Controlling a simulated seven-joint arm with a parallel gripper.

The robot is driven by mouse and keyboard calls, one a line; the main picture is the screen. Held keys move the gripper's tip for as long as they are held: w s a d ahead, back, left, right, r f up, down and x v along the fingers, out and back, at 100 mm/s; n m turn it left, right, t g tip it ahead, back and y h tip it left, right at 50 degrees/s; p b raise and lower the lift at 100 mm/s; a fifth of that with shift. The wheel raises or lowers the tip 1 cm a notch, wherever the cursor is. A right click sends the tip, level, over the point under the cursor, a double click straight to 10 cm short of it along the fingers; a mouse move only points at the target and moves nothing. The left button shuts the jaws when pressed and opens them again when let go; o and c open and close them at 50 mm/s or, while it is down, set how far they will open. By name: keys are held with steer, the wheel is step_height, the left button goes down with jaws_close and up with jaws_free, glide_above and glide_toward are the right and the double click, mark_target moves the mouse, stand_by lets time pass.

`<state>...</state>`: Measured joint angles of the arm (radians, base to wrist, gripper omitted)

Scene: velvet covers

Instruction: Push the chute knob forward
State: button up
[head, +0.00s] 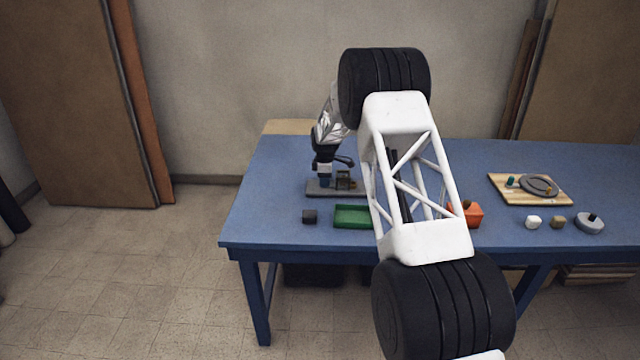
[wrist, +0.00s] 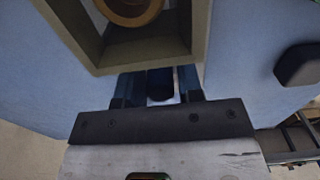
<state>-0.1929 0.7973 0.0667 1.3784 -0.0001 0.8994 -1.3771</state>
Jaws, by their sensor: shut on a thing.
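The chute device stands at the left of the blue table in the head view, with a brown chute block (head: 344,180) on a grey base (head: 322,190). My gripper (head: 324,182) points down at the left side of the block. In the wrist view, my gripper (wrist: 160,85) is shut on a dark round knob (wrist: 160,84), with one finger on each side. A square olive frame (wrist: 190,50) with a round orange-brown piece (wrist: 128,8) inside lies just beyond the fingers. The knob is hidden by my gripper in the head view.
A green tray (head: 352,216) and a dark block (head: 309,217) lie in front of the device. An orange box (head: 472,215) sits right of my arm. A wooden board (head: 500,190) with a grey ring and several small objects lie farther right. The blue table (head: 270,200) is clear at left.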

steer(key=shift+d, duration=1)
steer(key=o, duration=1.4)
steer(key=shift+o, duration=0.2)
steer(key=shift+r, duration=3.5)
